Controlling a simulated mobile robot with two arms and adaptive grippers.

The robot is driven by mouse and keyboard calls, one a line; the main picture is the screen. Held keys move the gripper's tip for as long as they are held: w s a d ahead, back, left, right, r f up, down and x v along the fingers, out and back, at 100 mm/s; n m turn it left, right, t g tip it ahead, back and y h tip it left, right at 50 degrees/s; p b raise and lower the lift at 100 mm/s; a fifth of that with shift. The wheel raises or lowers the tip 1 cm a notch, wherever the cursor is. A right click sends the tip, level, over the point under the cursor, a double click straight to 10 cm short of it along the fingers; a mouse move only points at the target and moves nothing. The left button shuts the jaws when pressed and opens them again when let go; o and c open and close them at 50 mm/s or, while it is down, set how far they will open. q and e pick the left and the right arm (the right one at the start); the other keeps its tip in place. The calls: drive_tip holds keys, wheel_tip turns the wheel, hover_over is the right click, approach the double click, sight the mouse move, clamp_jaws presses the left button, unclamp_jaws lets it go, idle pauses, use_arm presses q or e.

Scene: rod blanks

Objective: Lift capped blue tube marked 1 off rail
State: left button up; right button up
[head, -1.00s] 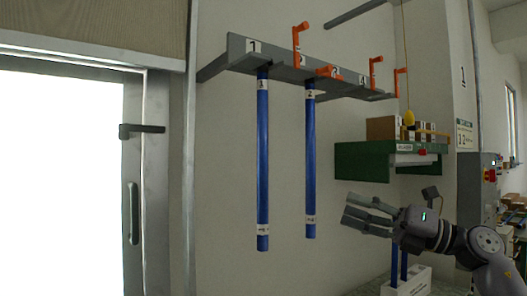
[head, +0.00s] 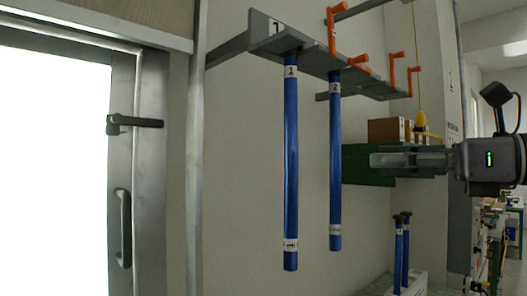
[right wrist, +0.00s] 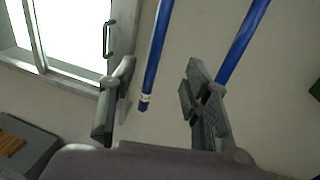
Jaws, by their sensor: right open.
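The blue tube marked 1 (head: 291,165) hangs upright from the grey rail (head: 262,42), below the rail's number 1 plate. It has white labels near its top and bottom; its upper end is hidden at the rail. Blue tube 2 (head: 335,165) hangs to its right. My right gripper (head: 374,161) is open and empty, right of both tubes and pointing left, apart from them in the head view. In the right wrist view, a tube that looks like tube 1 (right wrist: 156,50) shows between my open fingers (right wrist: 160,92); the other tube (right wrist: 243,42) passes behind the right finger. My left gripper is out of view.
Orange hooks (head: 332,30) stand along the rail. A green shelf (head: 362,170) with boxes (head: 388,130) is behind my right gripper. Two dark-topped blue tubes (head: 399,255) stand in a white holder low on the right. A door (head: 122,190) is on the left.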

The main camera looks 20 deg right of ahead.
drive_tip(key=p, duration=0.3)
approach(297, 156)
drive_tip(key=x, duration=0.3)
drive_tip(key=p+x, duration=0.1)
drive_tip(key=x, duration=0.1)
drive_tip(key=shift+w+f, duration=0.2)
drive_tip(key=shift+f, duration=0.05)
drive_tip(key=shift+w+a, duration=0.3)
drive_tip(key=shift+w, duration=0.05)
drive_tip(key=shift+w+a+r+p, duration=0.15)
drive_tip(key=shift+w+p, duration=0.1)
drive_tip(key=shift+p, duration=0.25)
drive_tip(key=p+x, duration=0.2)
drive_tip(key=x, duration=0.1)
drive_tip(key=shift+w+a+r, duration=0.1)
drive_tip(key=shift+w+a, duration=0.15)
drive_tip(key=shift+w, duration=0.1)
drive_tip(key=shift+w+a, duration=0.15)
drive_tip(key=shift+w, duration=0.15)
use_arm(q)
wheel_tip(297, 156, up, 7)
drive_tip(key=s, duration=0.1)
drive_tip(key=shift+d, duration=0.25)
